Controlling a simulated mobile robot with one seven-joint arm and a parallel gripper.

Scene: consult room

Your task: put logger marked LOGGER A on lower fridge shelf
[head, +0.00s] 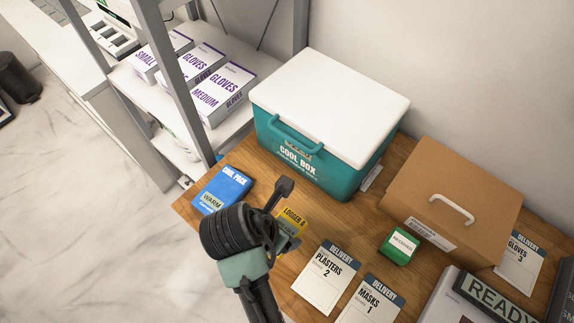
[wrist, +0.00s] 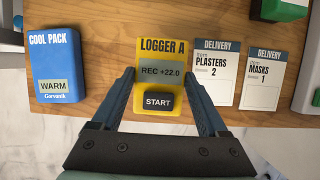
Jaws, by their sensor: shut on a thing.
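The yellow logger marked LOGGER A (wrist: 161,50) is between the two fingers of my gripper (wrist: 160,90) in the wrist view. Its grey display reads REC +22.0, and a black START button is below it. In the head view the logger (head: 292,217) shows partly behind my gripper (head: 284,215), over the wooden table. My gripper is shut on its sides. I cannot tell whether the logger touches the table. No fridge or fridge shelf is recognisable in either view.
A blue cool pack (head: 226,188) reading WARM lies left of the logger. A teal cool box (head: 322,125) stands behind. Shelves with glove boxes (head: 222,92) stand at the left.

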